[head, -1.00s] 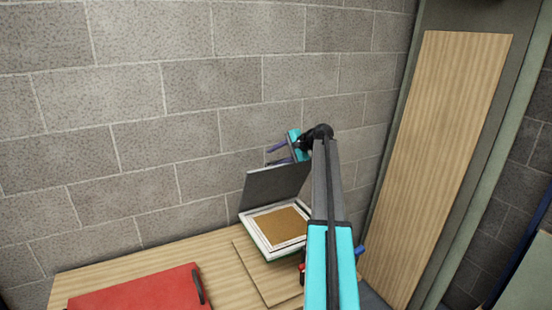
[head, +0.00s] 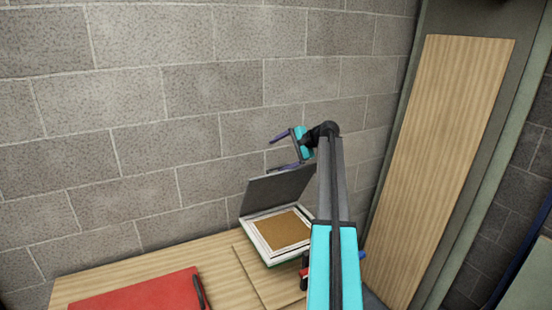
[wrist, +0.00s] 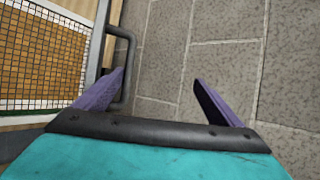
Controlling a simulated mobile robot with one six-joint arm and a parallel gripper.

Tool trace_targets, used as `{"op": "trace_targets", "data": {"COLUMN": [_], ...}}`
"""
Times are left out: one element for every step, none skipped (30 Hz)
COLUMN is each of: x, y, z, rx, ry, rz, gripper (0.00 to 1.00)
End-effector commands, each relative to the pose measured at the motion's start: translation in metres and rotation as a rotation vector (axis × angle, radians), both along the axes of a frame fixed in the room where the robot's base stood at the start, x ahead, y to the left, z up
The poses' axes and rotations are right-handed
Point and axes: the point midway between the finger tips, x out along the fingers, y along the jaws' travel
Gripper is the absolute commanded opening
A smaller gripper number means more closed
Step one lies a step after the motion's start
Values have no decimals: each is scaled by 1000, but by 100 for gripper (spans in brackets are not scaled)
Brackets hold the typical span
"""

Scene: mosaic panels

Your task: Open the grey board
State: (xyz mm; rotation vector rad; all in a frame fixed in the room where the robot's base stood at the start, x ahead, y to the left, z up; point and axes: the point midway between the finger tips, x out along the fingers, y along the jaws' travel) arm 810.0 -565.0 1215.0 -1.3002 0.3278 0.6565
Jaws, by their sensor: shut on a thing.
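The grey board (head: 278,186) is a flat hinged lid, tilted up at the back of a white-framed case (head: 262,246) with a brown panel (head: 280,230) inside. A dark bar handle (wrist: 128,68) on the board's edge shows in the wrist view, close to the left finger. My gripper (head: 284,151) is above the board's upper edge near the wall. Its purple fingers are spread wide in the wrist view (wrist: 160,88), with only wall visible between them. The left finger overlaps part of the handle; I cannot tell whether they touch.
A grey block wall (head: 150,130) stands close behind the case. A red panel (head: 140,291) with a dark handle lies on the wooden table (head: 215,262) at left. A tall wooden panel (head: 435,170) stands at right. My arm hides the table's right part.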

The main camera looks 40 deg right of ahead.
Motion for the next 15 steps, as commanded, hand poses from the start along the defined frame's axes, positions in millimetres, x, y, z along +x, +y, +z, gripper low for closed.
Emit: {"op": "trace_targets", "data": {"x": [-5,-5,-6,-6,-7,-8,-8,-9,-9,-10,-10,-11,-12,-12,-13], "y": [-12,-13,-13,-14,-14,-15,-15,-16,-16,-17,-17,-18,-18,-18,-19], "z": [22,24,25,26,28,29,30,32,33,35,36,37,39,40,42], "rx": [-17,-17,-17,-17,-17,-17,-17,-17,-17,-17,-17,-17,-17,-17,-17], "ry": [-26,-26,-26,-26,-26,-26,-26,-26,-26,-26,-26,-26,-26,-26,-26], "rz": [-18,-19,-19,-19,-19,-19,-19,-19,-19,-19,-19,-19,-19,-19,-19], "gripper": [72,74,75,76,77,78,79,80,82,82,82,82,82,82,82]}}
